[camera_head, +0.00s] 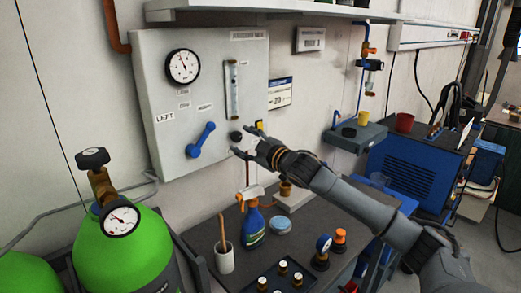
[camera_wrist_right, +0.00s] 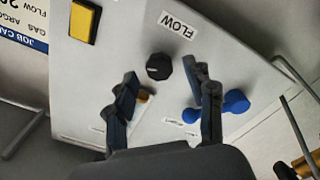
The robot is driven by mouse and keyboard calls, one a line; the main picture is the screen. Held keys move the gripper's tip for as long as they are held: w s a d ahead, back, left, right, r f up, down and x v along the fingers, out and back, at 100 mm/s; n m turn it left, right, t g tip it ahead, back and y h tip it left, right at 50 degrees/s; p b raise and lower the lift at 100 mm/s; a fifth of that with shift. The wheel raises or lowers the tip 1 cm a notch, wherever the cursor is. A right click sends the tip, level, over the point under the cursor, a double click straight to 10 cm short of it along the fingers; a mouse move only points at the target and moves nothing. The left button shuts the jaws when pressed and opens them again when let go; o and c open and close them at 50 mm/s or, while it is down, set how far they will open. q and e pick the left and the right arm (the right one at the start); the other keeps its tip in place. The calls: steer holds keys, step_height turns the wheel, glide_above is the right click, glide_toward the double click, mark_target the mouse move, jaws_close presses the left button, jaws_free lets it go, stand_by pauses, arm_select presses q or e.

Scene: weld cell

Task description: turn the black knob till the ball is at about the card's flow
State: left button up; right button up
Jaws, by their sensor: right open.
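The black knob (camera_head: 236,136) is on the grey panel (camera_head: 155,85), below the clear flow tube (camera_head: 232,88). I cannot make out the ball's height in the tube. The job card (camera_head: 280,93) is on the wall right of the panel; its flow figure is only partly readable. My right gripper (camera_head: 247,144) is open in front of the panel, near the knob. In the right wrist view the knob (camera_wrist_right: 159,66), under the FLOW label (camera_wrist_right: 178,25), shows beyond and between the open fingertips (camera_wrist_right: 163,80); no contact shows. My left gripper is out of view.
A blue lever (camera_head: 201,140) is on the panel left of the knob, close to a finger in the wrist view (camera_wrist_right: 236,101). A yellow block (camera_wrist_right: 84,21) is on the other side. Below stand a spray bottle (camera_head: 253,225) and a white cup (camera_head: 224,258); a green cylinder (camera_head: 120,255) is at left.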

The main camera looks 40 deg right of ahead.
steer(key=s, duration=1)
steer(key=shift+s+d, duration=0.3)
steer(key=shift+d, duration=0.1)
stand_by(0.3)
